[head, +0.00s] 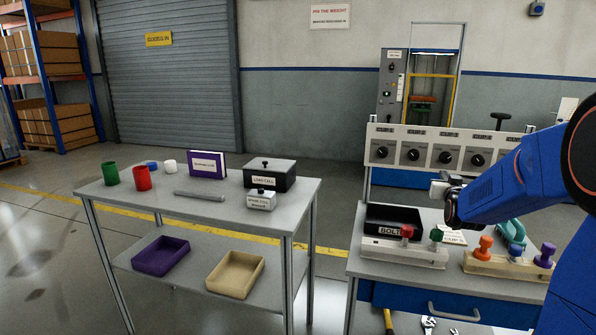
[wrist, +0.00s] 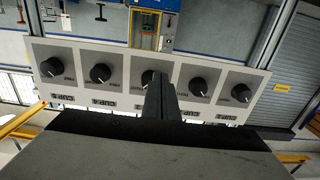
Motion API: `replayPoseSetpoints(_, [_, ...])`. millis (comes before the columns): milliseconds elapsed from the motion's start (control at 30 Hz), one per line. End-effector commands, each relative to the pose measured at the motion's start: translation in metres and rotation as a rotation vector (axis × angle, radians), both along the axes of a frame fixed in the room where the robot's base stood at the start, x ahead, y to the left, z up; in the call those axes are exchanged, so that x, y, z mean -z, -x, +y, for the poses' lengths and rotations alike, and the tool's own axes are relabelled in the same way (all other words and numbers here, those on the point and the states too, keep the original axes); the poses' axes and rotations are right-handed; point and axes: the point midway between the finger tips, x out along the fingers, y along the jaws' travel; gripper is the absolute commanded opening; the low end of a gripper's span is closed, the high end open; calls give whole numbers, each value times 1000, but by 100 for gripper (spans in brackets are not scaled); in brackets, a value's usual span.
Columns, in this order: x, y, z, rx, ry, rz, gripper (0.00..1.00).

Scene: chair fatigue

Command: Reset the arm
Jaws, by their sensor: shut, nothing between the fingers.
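My gripper (head: 440,190) is at the end of my blue arm, which reaches in from the right edge of the head view. It is raised above the bench (head: 400,271), near the black bin labelled "BOLTS" (head: 393,218) and in front of the knob panel (head: 385,148). In the wrist view my gripper's dark fingers (wrist: 160,98) are together with nothing between them. They overlap the middle of the knob panel (wrist: 120,75), whose labels appear upside down there. The gripper's own body hides the lower part of the wrist view.
Coloured plungers, one of them orange (head: 485,246), stand on the bench below my arm. A teal handle (head: 512,232) is beside them. A grey table (head: 235,208) at left holds cups, a purple book (head: 208,164) and a load cell box (head: 270,175). Open floor lies left.

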Motion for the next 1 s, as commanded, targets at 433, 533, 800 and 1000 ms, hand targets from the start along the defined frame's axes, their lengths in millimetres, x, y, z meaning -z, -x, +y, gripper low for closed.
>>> replayPoseSetpoints(433, [-2, 48, 45, -49, -41, 151, 0])
replayPoseSetpoints(533, [2, 76, 66, -73, -60, 235, 0])
replayPoseSetpoints(800, [21, 166, 117, -133, -102, 457, 0])
replayPoseSetpoints(1000, [39, 240, 148, -171, -123, 618, 0])
